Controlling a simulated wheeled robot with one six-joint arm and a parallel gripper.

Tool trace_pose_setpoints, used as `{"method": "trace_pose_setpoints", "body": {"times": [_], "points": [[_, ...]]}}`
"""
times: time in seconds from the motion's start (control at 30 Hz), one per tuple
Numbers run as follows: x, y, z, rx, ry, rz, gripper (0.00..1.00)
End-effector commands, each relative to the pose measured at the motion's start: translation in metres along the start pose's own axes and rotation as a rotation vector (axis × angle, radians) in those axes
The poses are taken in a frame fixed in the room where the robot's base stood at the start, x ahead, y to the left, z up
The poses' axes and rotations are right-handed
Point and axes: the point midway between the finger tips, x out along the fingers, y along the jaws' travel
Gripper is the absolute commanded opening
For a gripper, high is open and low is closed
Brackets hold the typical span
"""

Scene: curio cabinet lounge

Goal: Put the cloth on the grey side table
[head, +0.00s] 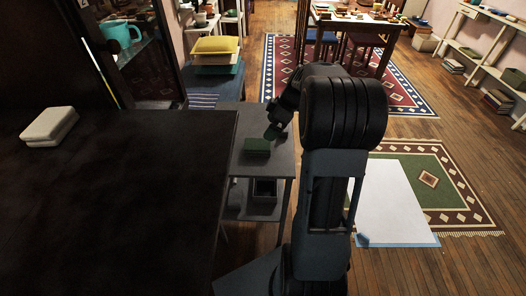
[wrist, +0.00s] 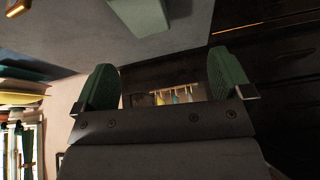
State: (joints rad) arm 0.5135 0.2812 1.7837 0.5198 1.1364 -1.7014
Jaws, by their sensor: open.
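A green folded piece, which looks like the cloth (head: 257,147), lies flat on top of the grey side table (head: 278,167). It also appears as a pale green shape at the top edge of the wrist view (wrist: 141,14), on the grey tabletop (wrist: 85,38). My gripper (head: 274,131) is just above and beyond the cloth in the head view. In the wrist view, my gripper (wrist: 160,62) has its two green fingers wide apart with nothing between them. The cloth is clear of both fingers.
A large dark surface with a pale folded block (head: 48,126) stands left of the side table. A dark open box (head: 264,190) sits on the side table's lower shelf. A blue bench (head: 213,90) with stacked cushions is behind. Wooden floor and rugs lie right.

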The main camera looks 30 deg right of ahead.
Motion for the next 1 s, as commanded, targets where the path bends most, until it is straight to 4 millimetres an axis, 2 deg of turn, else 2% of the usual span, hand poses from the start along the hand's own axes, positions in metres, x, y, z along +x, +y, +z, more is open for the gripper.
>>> {"method": "trace_pose_setpoints", "body": {"times": [0.1, 0.2, 0.4, 0.5, 0.7, 1.0], "points": [[-0.004, -0.047, -0.024, 0.151, -0.083, 0.021, 0.97], [-0.004, -0.092, -0.035, 0.318, -0.153, 0.072, 0.97], [-0.001, -0.167, -0.036, 0.614, -0.213, 0.218, 0.97], [0.002, -0.191, -0.03, 0.724, -0.208, 0.284, 0.97], [0.005, -0.217, -0.02, 0.859, -0.178, 0.365, 0.97], [0.007, -0.223, -0.017, 0.9, -0.166, 0.386, 0.97]]}}
